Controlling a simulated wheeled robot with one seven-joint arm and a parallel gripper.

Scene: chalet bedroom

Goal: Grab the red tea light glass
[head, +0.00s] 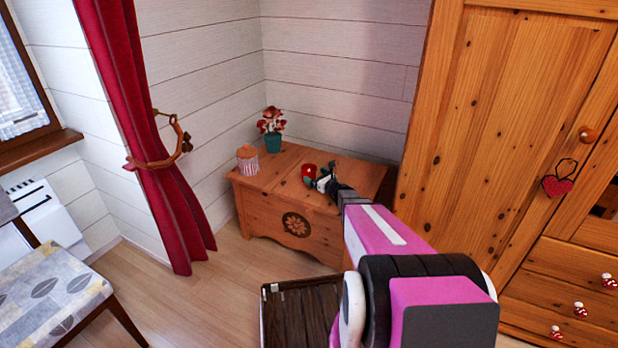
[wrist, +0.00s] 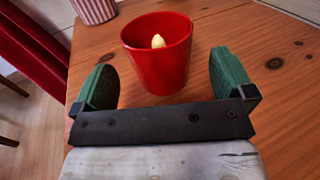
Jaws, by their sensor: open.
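The red tea light glass (wrist: 158,62) stands upright on the wooden chest (wrist: 275,60), with a pale tea light flame tip showing inside it. It also shows in the head view (head: 309,171) near the middle of the chest top (head: 290,160). My gripper (wrist: 163,75) is open, with its green fingers on the left and right of the glass. A gap shows between the glass and each finger. In the head view my gripper (head: 325,180) is at the glass, partly hidden by my arm.
A striped container (head: 248,160) and a potted red plant (head: 271,128) stand on the chest to the left and behind. The wooden wardrobe (head: 500,110) rises close on the right. A red curtain (head: 135,120) hangs on the left. A dark slatted crate (head: 300,310) is on the floor.

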